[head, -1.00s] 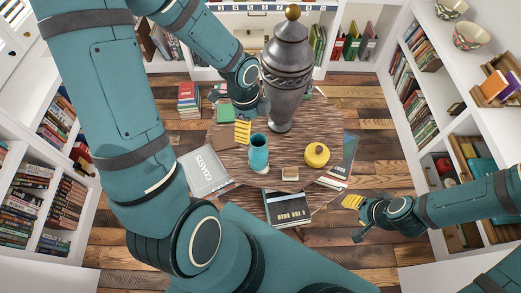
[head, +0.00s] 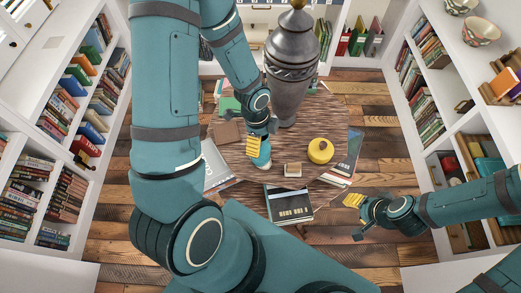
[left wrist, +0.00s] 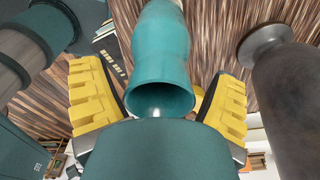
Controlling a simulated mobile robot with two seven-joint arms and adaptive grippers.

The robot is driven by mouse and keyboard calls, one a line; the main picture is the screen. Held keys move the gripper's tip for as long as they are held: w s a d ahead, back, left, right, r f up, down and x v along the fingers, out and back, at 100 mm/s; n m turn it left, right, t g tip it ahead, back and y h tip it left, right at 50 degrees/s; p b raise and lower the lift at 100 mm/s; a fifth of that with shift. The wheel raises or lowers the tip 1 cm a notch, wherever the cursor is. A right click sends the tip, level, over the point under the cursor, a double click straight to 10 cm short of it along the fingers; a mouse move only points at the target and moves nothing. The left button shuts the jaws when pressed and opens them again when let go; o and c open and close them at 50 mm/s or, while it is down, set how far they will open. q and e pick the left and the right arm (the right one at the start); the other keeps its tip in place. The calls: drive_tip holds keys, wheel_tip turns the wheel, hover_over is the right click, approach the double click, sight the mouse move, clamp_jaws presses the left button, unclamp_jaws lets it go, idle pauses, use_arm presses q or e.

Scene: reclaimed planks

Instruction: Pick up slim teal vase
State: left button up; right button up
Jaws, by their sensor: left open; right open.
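The slim teal vase (head: 263,161) stands upright on the round wooden table near its front, partly hidden by my left gripper (head: 254,143) in the head view. In the left wrist view the vase (left wrist: 160,50) lies between the two yellow finger pads of my left gripper (left wrist: 160,95), its open mouth toward the camera. The fingers are open, with a gap visible on each side of the vase's rim. My right gripper (head: 355,203) is open and empty, low on the right, off the table.
A tall dark grey urn (head: 291,70) with a gold knob stands close behind and right of the vase. Books surround the round table (head: 236,158). Bookshelves line both sides.

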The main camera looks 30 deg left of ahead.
use_arm(q)
drive_tip(key=c, duration=1.4)
